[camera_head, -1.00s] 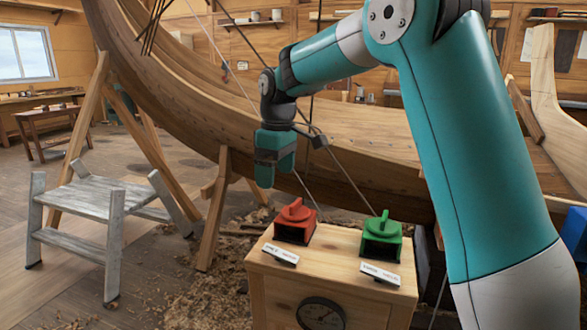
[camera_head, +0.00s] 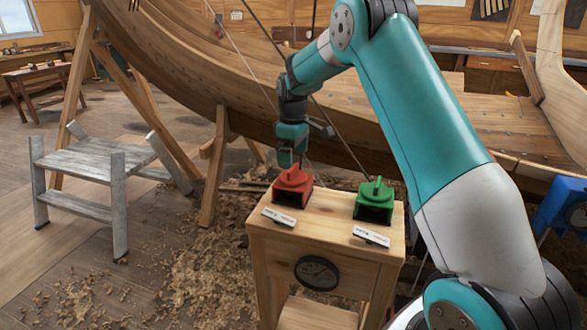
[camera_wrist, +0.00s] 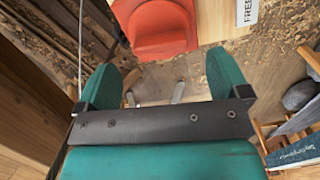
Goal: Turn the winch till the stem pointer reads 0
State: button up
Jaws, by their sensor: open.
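A red winch (camera_head: 293,188) with a raised grip on top sits at the left of a wooden stand (camera_head: 330,215); it also shows at the top of the wrist view (camera_wrist: 160,28). A green winch (camera_head: 375,200) sits at the right of the stand. A white label stands before each; the one in the wrist view (camera_wrist: 248,10) reads "FREE". A round dial (camera_head: 317,272) is on the stand's front; its reading is too small to tell. My gripper (camera_head: 290,160) is open and empty, pointing down just above and behind the red winch, which lies outside its fingers (camera_wrist: 160,80).
The planked hull (camera_head: 240,85) curves close behind the gripper and stand, with thin lines running down past it. Wooden props (camera_head: 214,165) hold it. A grey step stool (camera_head: 95,160) stands at left. Shavings cover the floor. A blue object (camera_head: 562,205) is at right.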

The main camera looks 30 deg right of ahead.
aim_at(293, 181)
jog(key=shift+f, duration=2.4)
jog(key=c, duration=0.9)
